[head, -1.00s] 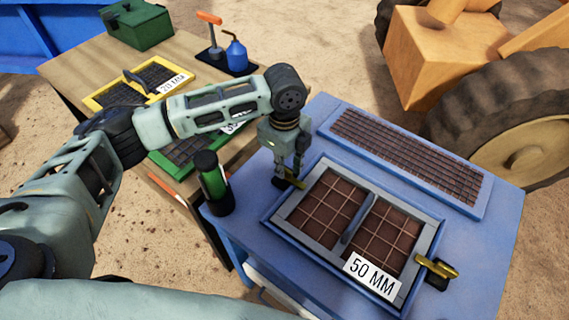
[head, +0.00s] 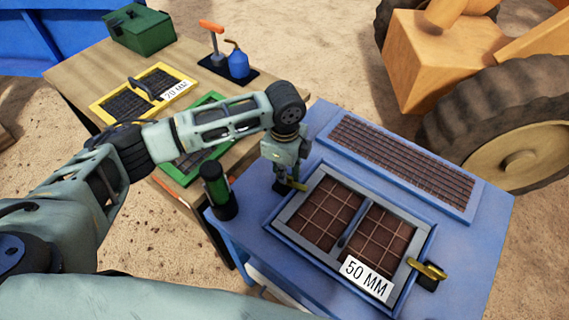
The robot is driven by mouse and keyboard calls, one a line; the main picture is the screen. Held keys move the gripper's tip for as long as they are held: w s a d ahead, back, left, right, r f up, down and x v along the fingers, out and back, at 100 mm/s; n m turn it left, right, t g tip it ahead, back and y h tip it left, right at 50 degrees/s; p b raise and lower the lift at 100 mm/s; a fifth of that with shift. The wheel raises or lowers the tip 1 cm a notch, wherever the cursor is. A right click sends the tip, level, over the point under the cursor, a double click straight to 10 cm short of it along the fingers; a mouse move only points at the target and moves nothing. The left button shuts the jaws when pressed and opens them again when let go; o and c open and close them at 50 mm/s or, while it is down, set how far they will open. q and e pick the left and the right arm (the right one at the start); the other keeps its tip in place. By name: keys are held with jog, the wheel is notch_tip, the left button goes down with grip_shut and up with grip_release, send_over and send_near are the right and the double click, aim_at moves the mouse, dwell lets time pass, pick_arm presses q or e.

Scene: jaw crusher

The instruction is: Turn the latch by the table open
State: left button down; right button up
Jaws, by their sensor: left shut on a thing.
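A blue bench (head: 478,240) holds a framed screen panel (head: 325,262) labelled 50 MM, with brown mesh in two halves. A yellow latch (head: 299,186) sits at the panel's left edge, on the side toward the wooden table (head: 80,72). My left gripper (head: 287,184) points down over this latch and is shut on it. The fingers hide much of the latch, so its exact angle is hard to tell. A second yellow latch (head: 428,271) on a dark base is at the panel's right edge, free of any gripper. My right gripper is not in view.
A green and black cylinder (head: 216,186) stands on the bench just left of my gripper. A long mesh panel (head: 405,160) lies along the bench's back. The wooden table carries a yellow-framed screen (head: 145,92), a green box (head: 139,28) and a blue oil can (head: 238,62).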

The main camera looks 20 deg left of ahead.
pick_arm(q)
jog(key=n+p, duration=0.3)
jog(key=p, duration=0.1)
jog(key=n+p, duration=0.8)
jog(key=p, duration=0.1)
jog(key=shift+d+r, duration=0.1)
jog(key=shift+r, duration=0.15)
jog(key=n+p, duration=0.2)
jog(key=shift+n, duration=0.4)
jog(key=shift+f+n+p, duration=0.15)
jog(key=shift+n+p, duration=0.4)
jog(key=shift+n, duration=0.15)
jog(key=c, duration=1.9)
grip_release()
jog(key=shift+o, duration=0.2)
notch_tip(320, 180, up, 12)
